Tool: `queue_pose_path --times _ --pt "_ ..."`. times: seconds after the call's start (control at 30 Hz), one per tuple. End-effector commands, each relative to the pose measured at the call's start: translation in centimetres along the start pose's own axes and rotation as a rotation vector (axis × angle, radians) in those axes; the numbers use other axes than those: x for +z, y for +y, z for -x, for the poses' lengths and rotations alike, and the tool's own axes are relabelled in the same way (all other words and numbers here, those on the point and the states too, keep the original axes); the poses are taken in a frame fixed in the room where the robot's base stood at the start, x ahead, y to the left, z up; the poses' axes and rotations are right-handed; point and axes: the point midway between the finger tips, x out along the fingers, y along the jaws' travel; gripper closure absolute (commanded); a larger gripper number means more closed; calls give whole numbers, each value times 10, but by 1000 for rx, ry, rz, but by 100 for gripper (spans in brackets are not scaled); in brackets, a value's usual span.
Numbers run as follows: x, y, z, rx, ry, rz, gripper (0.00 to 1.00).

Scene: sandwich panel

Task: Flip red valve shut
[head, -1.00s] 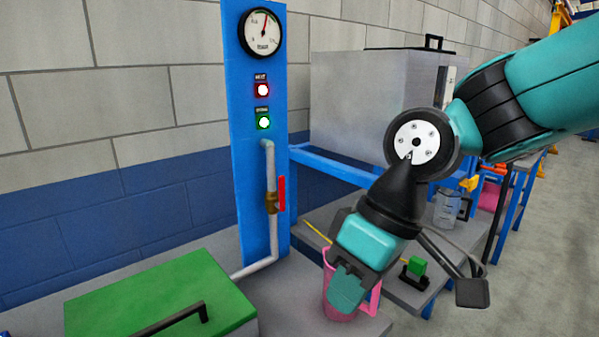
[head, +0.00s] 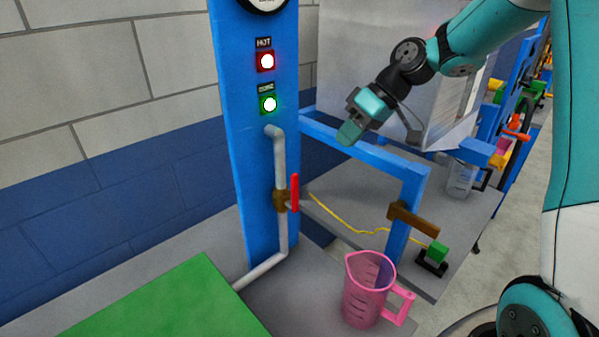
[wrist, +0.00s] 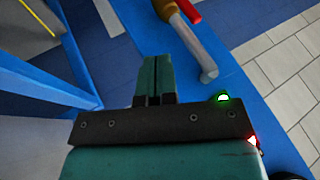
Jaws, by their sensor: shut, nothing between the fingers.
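The red valve handle (head: 295,192) stands upright, parallel to the grey pipe (head: 281,160), on a brass valve body (head: 281,200) in front of the blue panel (head: 240,130). In the wrist view the red handle (wrist: 190,10) shows at the top edge, beside the brass body (wrist: 168,8). My gripper (head: 348,134) is shut and empty. It is up and to the right of the handle in the head view, apart from it. In the wrist view its fingers (wrist: 155,75) are together, pointing toward the panel.
A pink jug (head: 368,290) stands below the pipe, to the right. A blue frame rail (head: 365,150) runs right of the panel. A green lid (head: 170,305) is at lower left. Red (head: 267,62) and green (head: 269,104) lamps glow above the pipe.

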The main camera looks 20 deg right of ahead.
Motion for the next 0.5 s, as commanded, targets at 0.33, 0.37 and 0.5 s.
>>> queue_pose_path --times 0.33,0.37,0.5 --pt "5 6 -15 3 3 -18 100" --pt "5 6 -21 4 3 -17 100" --pt "4 5 -51 2 1 -16 100"
